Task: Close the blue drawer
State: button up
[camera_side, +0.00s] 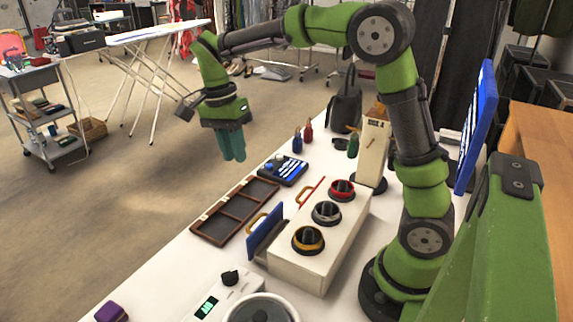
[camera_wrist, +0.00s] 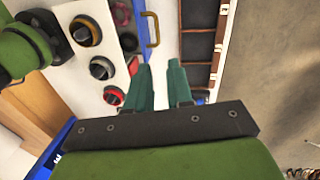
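The blue drawer (camera_side: 265,231) is in the white cabinet (camera_side: 322,246) on the table. Its blue front stands out from the cabinet face, so it is partly open, and a gold handle (camera_side: 257,222) is on its outer side. In the wrist view the blue front (camera_wrist: 137,22) is at the top, with the handle (camera_wrist: 152,28) beside it.
A red drawer front with a gold handle (camera_side: 305,196) sits near flush beside the blue one. Rings with red, grey and yellow rims top the cabinet. A brown divided tray (camera_side: 235,211) lies before the drawers. A dark control box (camera_side: 283,172) and small bottles stand farther back.

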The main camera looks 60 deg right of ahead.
send_near(253, 222)
jog(key=shift+m, duration=0.3)
jog(key=f, duration=0.5)
jog(key=s+f, duration=0.1)
jog(key=f, duration=0.1)
jog(key=shift+d+f, duration=0.2)
jog(key=shift+f, duration=0.1)
grip_shut()
jog(key=shift+r, duration=0.1)
dwell(0.9)
